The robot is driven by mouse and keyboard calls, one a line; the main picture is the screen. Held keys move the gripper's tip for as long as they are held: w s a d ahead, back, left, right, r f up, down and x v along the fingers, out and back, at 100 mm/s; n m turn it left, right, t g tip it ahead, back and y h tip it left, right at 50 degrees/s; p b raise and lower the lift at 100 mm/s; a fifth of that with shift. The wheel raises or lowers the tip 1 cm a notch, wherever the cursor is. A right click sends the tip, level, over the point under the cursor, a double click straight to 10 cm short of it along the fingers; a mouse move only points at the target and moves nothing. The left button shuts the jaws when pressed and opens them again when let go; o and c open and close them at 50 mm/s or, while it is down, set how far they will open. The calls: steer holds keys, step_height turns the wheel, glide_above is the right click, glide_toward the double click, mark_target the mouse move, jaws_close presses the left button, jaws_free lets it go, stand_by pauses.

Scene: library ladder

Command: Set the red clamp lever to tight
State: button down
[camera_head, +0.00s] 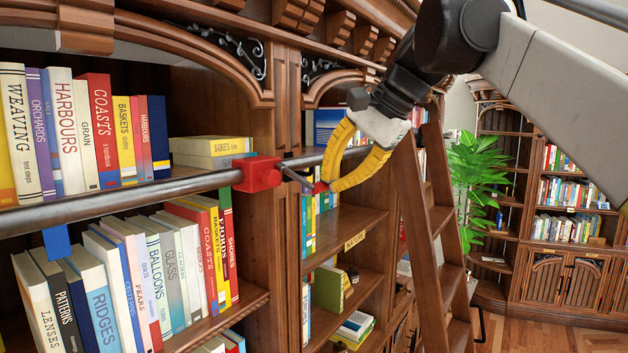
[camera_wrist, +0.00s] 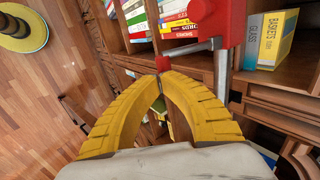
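The red clamp (camera_head: 258,173) sits around the metal rail at the left shelf upright; it also shows at the top of the wrist view (camera_wrist: 232,22). Its lever is a thin metal rod (camera_head: 297,180) that sticks out to the right in the head view and ends in a red knob (camera_head: 320,187). The knob also shows in the wrist view (camera_wrist: 163,63). My gripper (camera_head: 329,184) has yellow fingers whose tips come together right at the knob. In the wrist view the fingertips (camera_wrist: 163,76) meet, with the knob just beyond them. Whether they touch it is unclear.
The rail (camera_head: 120,198) runs in front of the bookshelves. Rows of books (camera_head: 85,125) stand close behind it. A wooden ladder (camera_head: 437,230) leans right of my gripper. A green plant (camera_head: 475,185) and another bookcase stand farther right. Open wood floor (camera_head: 550,338) lies at lower right.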

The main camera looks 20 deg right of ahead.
steer(key=shift+f, duration=0.25)
steer(key=w+a+f+t+y+b, duration=0.4)
steer(key=w+f+t+y+b, duration=0.2)
steer(key=b, duration=0.7)
steer(key=shift+a+f+t+b, duration=0.35)
steer(key=shift+f+t, duration=0.3)
steer(key=shift+t, duration=0.25)
steer(key=shift+s+f, duration=0.1)
